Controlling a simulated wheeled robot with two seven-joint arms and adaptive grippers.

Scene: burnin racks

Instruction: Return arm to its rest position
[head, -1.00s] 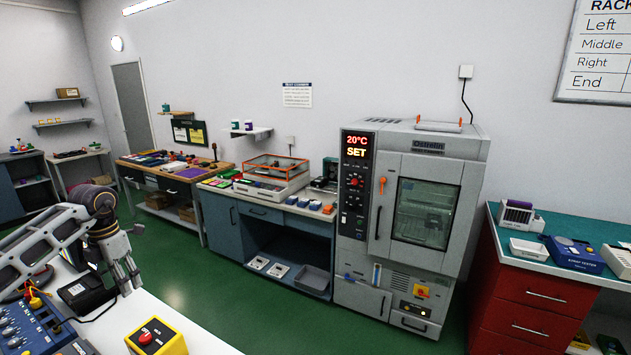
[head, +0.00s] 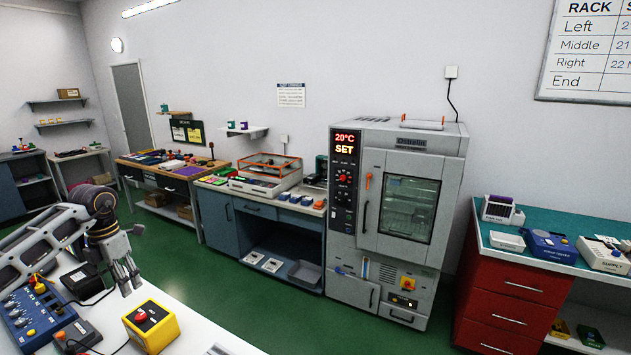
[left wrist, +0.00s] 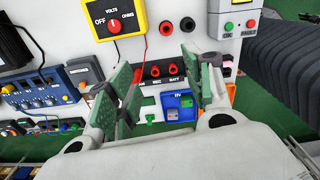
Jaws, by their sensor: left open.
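My left gripper (head: 127,275) is at the left of the head view, above the near white bench, pointing down. In the left wrist view its green-padded fingers (left wrist: 160,90) stand apart with nothing held between them. Beyond the fingers in that view are a white panel with red and black sockets and a blue tray (left wrist: 178,107). My left arm comes in from the left edge, bent at a dark joint. My right gripper does not show in any view.
The near bench (head: 185,338) carries a yellow box with a red knob (head: 151,326), a blue control unit (head: 38,318) and a black adapter (head: 80,281). A grey oven (head: 398,220) stands across the green floor, with red drawers (head: 510,300) to its right. The floor between is clear.

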